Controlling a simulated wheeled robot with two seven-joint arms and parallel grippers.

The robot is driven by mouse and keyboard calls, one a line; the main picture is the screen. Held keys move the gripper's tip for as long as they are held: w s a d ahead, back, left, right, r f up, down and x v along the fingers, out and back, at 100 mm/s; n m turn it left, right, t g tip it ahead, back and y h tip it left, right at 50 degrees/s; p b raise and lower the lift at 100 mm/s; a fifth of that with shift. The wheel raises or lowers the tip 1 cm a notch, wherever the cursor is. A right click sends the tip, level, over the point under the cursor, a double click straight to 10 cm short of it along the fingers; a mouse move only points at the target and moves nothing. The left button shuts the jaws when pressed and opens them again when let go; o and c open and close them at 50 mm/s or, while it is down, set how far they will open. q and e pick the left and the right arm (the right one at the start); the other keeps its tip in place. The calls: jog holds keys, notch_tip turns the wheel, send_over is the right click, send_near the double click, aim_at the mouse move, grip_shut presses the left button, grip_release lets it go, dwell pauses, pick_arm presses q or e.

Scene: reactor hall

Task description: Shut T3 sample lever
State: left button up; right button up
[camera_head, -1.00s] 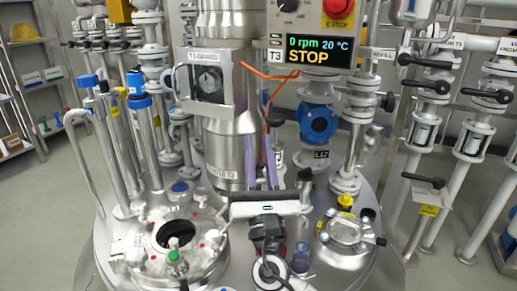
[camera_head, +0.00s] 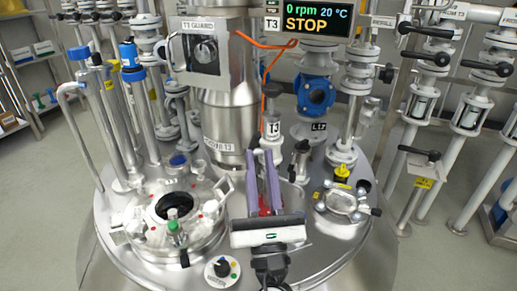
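My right gripper (camera_head: 260,153) reaches in from the bottom centre over the round steel vessel top (camera_head: 330,262). Its white body (camera_head: 268,232) carries two purple fingers pointing away from me, with a narrow gap between their tips. I see nothing clearly gripped. A small red part (camera_head: 265,203) shows between the finger bases, mostly hidden by the gripper. A T3-labelled post (camera_head: 272,127) stands just beyond the fingertips. A black-topped fitting (camera_head: 301,148) stands to the right of the fingers. Which part is the T3 sample lever, and its position, I cannot tell. My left gripper is not in view.
An open port (camera_head: 174,207) with clamps lies left of my gripper, a clamped lid (camera_head: 342,203) right. A steel column (camera_head: 228,120), blue valve (camera_head: 316,95) and display reading STOP (camera_head: 307,22) rise behind. A knob panel (camera_head: 222,268) sits at the front.

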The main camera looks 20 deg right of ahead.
jog(key=shift+s, duration=0.1)
